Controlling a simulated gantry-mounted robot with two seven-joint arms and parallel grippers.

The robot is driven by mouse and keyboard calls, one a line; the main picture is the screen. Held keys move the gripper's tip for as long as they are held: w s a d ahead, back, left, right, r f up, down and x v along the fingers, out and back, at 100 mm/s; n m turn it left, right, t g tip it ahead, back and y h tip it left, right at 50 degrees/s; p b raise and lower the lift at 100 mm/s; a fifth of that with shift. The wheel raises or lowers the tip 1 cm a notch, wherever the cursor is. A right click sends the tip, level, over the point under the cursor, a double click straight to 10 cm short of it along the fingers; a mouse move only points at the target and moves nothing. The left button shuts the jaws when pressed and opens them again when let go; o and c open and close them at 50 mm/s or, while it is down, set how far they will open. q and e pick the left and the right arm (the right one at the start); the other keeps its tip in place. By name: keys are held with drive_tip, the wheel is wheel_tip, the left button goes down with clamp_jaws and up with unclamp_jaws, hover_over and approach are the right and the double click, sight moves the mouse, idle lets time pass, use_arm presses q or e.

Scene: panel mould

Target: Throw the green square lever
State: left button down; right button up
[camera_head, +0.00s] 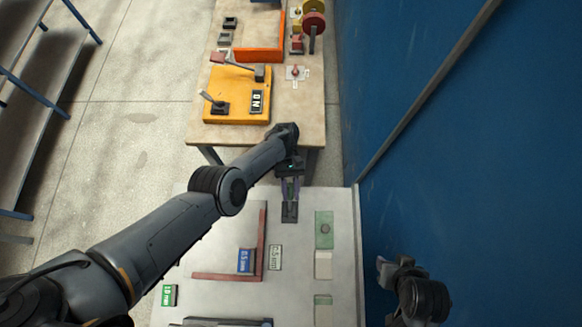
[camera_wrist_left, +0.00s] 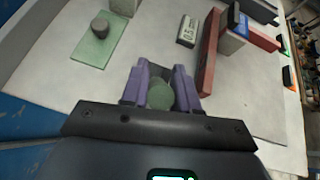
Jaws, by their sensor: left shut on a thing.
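My left gripper (camera_head: 290,190) reaches over the far part of a pale panel and is above a small dark base (camera_head: 290,212). In the left wrist view its purple fingers (camera_wrist_left: 161,90) are closed around a rounded grey-green knob (camera_wrist_left: 160,96), which looks like the top of a lever. The knob's shaft is hidden under the fingers, and I cannot tell its tilt. A green plate with a grey round knob (camera_head: 324,230) lies to the right in the head view; its knob (camera_wrist_left: 100,27) shows apart from the gripper in the wrist view. My right gripper (camera_head: 393,268) hangs right of the panel, empty as far as seen.
A reddish L-shaped rail (camera_head: 262,235), a blue label block (camera_head: 246,260) and a white label block (camera_head: 275,257) stand on the panel. A wooden table (camera_head: 225,132) beyond holds a yellow board (camera_head: 235,83) with switches. A blue wall (camera_head: 450,150) stands to the right.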

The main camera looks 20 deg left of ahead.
use_arm(q)
drive_tip(key=shift+w+f, duration=0.1)
use_arm(e)
drive_tip(key=shift+w+f, duration=0.1)
drive_tip(key=shift+w, duration=0.2)
use_arm(q)
drive_tip(key=c, duration=0.9)
unclamp_jaws()
drive_tip(key=shift+w+a+r+b, duration=0.25)
drive_tip(key=shift+w+a+b, duration=0.1)
drive_tip(key=shift+w, duration=0.2)
drive_tip(key=b+v, duration=0.5)
drive_tip(key=v, duration=0.4)
drive_tip(key=shift+w+r, duration=0.15)
drive_tip(key=shift+w, duration=0.15)
use_arm(e)
wheel_tip(320, 180, down, 6)
drive_tip(key=shift+r, duration=0.1)
